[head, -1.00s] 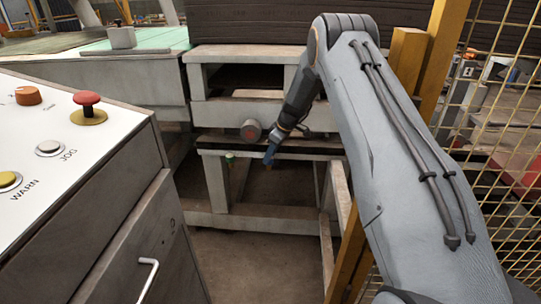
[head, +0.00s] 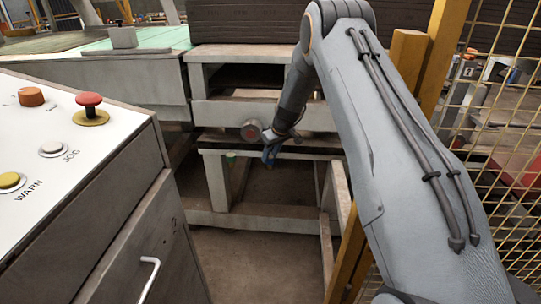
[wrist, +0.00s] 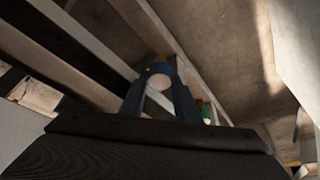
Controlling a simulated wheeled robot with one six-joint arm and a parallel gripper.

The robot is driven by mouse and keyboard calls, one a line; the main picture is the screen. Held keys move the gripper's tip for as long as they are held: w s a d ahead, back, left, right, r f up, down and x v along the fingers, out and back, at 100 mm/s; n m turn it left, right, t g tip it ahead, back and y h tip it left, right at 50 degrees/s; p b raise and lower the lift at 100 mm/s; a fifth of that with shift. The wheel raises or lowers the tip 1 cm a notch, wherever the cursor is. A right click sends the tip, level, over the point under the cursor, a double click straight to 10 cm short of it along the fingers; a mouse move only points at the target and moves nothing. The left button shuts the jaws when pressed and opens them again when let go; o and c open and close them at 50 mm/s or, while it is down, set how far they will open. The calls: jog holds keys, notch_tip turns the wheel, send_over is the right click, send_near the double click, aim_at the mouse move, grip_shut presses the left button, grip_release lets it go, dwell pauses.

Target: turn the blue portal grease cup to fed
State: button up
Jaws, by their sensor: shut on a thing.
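The blue portal grease cup (wrist: 160,70) shows between the fingertips in the wrist view, with a pale round face and a blue and yellow edge. My gripper (wrist: 160,92) has its dark blue fingers on either side of the cup and is shut on it. In the head view my gripper (head: 270,155) is at the frame's beam, and the cup is mostly hidden by the fingers. The cup's pointer or setting cannot be made out.
A green cup (wrist: 208,113) sits right of my gripper in the wrist view; it also shows in the head view (head: 231,156). A grey roller end with a red centre (head: 250,131) is close by. A control desk (head: 70,130) stands left, yellow mesh fence (head: 500,150) right.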

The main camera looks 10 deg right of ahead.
jog(key=o, duration=0.7)
jog(key=shift+o, duration=0.2)
jog(key=v, duration=0.7)
jog(key=shift+r, duration=0.4)
jog(key=shift+s, duration=0.15)
